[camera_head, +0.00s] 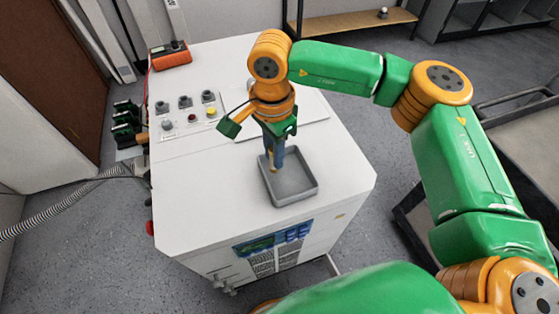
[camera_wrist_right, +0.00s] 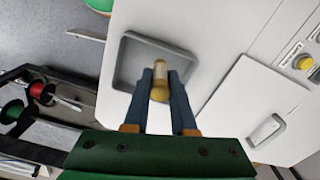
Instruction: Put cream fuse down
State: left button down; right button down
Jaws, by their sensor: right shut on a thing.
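The cream fuse (camera_wrist_right: 160,78) is a small cylinder with a cream body and brass-coloured ends. My right gripper (camera_wrist_right: 162,72) is shut on it, with one blue-grey finger on each side. In the head view my right gripper (camera_head: 273,165) points down at the grey square tray (camera_head: 295,196) on the white cabinet top, and a bit of the fuse (camera_head: 272,160) shows at the fingertips. In the wrist view the fuse overlaps the tray (camera_wrist_right: 128,60); its exact height over the tray floor cannot be told. No other item shows in the tray. My left gripper is not in view.
The white cabinet (camera_head: 230,210) carries a row of knobs and buttons (camera_head: 190,113) left of the arm and an orange meter (camera_head: 171,54) at the back left corner. A grey cart (camera_head: 520,130) stands at the right. The cabinet top around the tray is mostly clear.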

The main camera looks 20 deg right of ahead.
jog(key=f, duration=0.1)
jog(key=f+p, duration=0.1)
jog(key=d+f+p, duration=0.1)
jog(key=shift+s+f, duration=0.2)
jog(key=shift+s, duration=0.1)
jog(key=shift+f, duration=0.3)
jog(key=shift+w+f+b, duration=0.15)
jog(key=shift+f+b, duration=0.1)
jog(key=shift+b, duration=0.1)
jog(key=c, duration=0.7)
grip_release()
jog(key=shift+c, duration=0.2)
jog(key=shift+r+p, duration=0.3)
jog(key=shift+r, duration=0.05)
notch_tip(320, 180, up, 12)
jog(key=b, duration=0.2)
jog(key=shift+a+f+b, duration=0.1)
jog(key=shift+f+b, duration=0.05)
jog(key=shift+b, duration=0.15)
